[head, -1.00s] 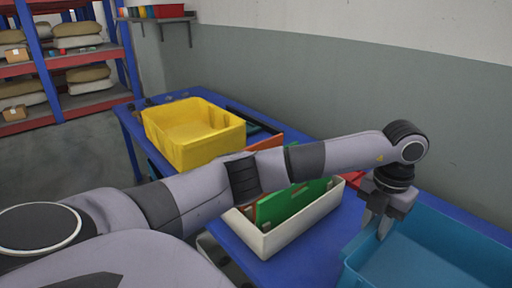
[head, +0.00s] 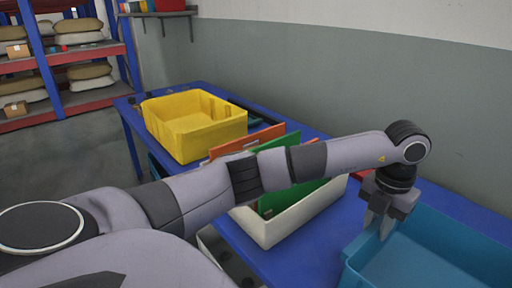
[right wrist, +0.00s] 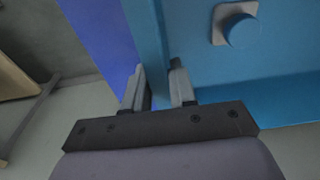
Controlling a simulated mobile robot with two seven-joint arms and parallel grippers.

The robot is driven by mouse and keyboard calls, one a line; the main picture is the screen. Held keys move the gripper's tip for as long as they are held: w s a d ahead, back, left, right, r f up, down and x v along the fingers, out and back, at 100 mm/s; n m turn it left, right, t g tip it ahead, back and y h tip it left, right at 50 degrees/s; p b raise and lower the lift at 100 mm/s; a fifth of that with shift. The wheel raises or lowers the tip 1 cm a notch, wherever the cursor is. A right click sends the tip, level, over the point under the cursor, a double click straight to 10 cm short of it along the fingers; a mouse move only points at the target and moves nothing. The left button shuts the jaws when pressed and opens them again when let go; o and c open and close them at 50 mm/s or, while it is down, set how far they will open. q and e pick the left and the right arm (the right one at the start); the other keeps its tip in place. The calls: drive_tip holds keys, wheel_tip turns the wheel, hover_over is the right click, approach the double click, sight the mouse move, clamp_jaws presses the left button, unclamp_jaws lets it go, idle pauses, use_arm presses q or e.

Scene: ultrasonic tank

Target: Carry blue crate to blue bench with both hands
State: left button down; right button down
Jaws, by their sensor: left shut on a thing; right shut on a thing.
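The blue crate (head: 425,255) is an open, teal-blue box at the lower right of the head view, cut off by the frame edge. My left gripper (head: 378,224) points down and is shut on its left rim. In the right wrist view, my right gripper (right wrist: 157,72) is shut on a teal crate wall (right wrist: 150,40), one finger on each side. The blue bench (head: 285,262) runs along the wall, left of and behind the crate. I cannot tell whether the crate touches it.
A yellow bin (head: 195,135) stands on the bench's far part. A white box (head: 285,225) with green and orange panels stands nearer, partly behind my left arm. A round knob (right wrist: 243,30) shows in the right wrist view. Shelves (head: 75,95) stand far left.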

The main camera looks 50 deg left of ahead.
use_arm(q)
drive_tip(key=c, duration=0.9)
unclamp_jaws()
use_arm(e)
drive_tip(key=c, duration=0.9)
unclamp_jaws()
drive_tip(key=shift+r, duration=0.1)
use_arm(q)
wheel_tip(320, 180, up, 12)
drive_tip(key=shift+f, duration=0.1)
use_arm(e)
drive_tip(key=r, duration=0.4)
drive_tip(key=s+r, duration=0.1)
drive_tip(key=r, duration=0.6)
drive_tip(key=shift+s+r, duration=0.25)
drive_tip(key=shift+r, duration=0.15)
use_arm(q)
drive_tip(key=shift+s, duration=0.1)
use_arm(e)
drive_tip(key=shift+s+f, duration=0.1)
